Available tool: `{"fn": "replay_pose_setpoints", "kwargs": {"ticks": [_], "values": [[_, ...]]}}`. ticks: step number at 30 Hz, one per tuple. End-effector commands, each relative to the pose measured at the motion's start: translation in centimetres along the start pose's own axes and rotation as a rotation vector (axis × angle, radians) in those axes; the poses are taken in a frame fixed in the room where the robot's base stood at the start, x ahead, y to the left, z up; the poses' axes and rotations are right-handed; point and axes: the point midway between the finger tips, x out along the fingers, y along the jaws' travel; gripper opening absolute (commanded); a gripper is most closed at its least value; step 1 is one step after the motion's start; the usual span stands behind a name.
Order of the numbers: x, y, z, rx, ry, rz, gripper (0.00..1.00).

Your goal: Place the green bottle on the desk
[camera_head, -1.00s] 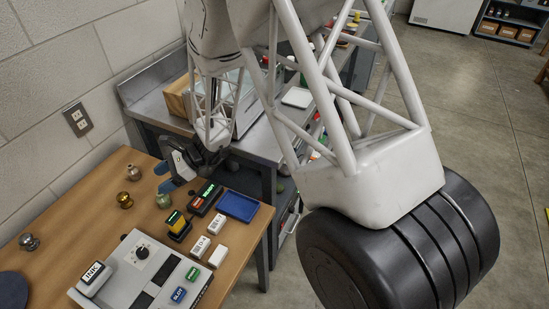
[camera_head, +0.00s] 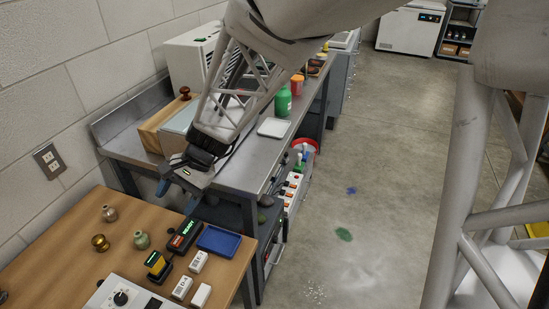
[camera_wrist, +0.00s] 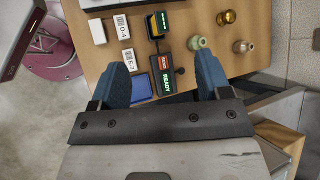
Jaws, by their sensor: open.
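A green bottle-like container (camera_head: 283,101) stands upright on the steel bench (camera_head: 250,160), beside an orange-red cup. A small pale green round bottle (camera_head: 141,240) stands on the wooden desk (camera_head: 60,250); it also shows in the wrist view (camera_wrist: 197,42). I cannot tell which of the two the task means. My gripper (camera_head: 172,182) is open and empty, above the far end of the desk near the bench. In the wrist view, its blue fingers (camera_wrist: 163,82) are spread wide, with desk items seen between them. It is well apart from the green container.
The desk holds a blue tray (camera_head: 219,240), a lit black device (camera_head: 185,235), white labelled blocks (camera_head: 198,262), and small brass and grey-brown bottles. A white scale-like plate (camera_head: 273,127) lies on the bench. A grey wall is at left; open floor is at right.

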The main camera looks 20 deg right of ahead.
Motion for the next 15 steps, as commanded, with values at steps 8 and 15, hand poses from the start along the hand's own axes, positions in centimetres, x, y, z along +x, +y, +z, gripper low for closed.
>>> {"fn": "replay_pose_setpoints", "kwargs": {"ticks": [8, 15], "values": [[-4.9, 4.8, 3.1, -0.207, 0.161, 0.104, 0.71], [-8.6, 9.0, 5.4, -0.373, 0.303, 0.210, 0.71]]}}
